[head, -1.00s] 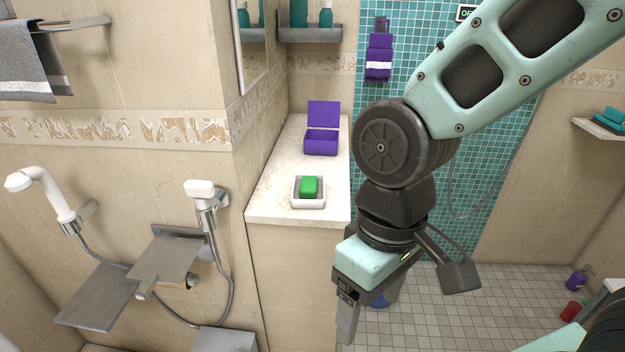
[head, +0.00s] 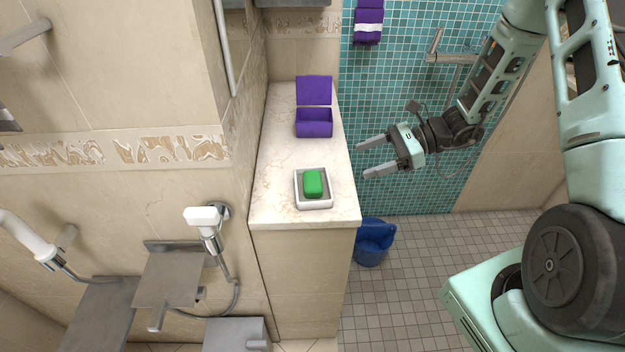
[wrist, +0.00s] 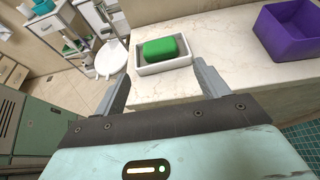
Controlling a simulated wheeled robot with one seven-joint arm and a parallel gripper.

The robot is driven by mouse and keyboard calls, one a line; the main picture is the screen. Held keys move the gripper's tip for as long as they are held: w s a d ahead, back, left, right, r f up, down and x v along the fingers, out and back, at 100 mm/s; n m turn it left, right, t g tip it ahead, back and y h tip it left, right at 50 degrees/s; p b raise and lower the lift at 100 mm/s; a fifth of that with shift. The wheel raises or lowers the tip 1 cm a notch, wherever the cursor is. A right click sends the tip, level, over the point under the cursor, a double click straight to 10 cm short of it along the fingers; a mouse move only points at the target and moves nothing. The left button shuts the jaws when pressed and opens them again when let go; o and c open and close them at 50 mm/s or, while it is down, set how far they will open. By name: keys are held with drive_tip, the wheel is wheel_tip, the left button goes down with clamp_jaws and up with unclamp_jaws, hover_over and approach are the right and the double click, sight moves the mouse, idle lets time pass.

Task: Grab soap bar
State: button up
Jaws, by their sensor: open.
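A green soap bar (head: 313,184) lies in a small white soap dish (head: 300,203) near the front end of a marble counter. My gripper (head: 360,160) is open and empty. It is to the right of the counter in the head view, its fingers pointing left towards the counter. The fingers (wrist: 162,80) touch neither the soap nor the dish.
An open purple box (head: 314,122) stands on the counter (head: 280,160) behind the dish. It also shows at the right of the wrist view (wrist: 290,35). A blue bucket (head: 371,245) sits on the floor by the counter. A wall borders the counter's left side.

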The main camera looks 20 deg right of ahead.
drive_tip(key=p, duration=0.3)
approach(315, 179)
drive_tip(key=x, duration=0.5)
drive_tip(key=shift+w+a+r, duration=0.1)
drive_tip(key=shift+w+a, duration=0.05)
drive_tip(key=shift+a, duration=0.05)
drive_tip(key=shift+p+x, duration=1.1)
drive_tip(key=shift+x, duration=1.5)
drive_tip(key=c, duration=0.7)
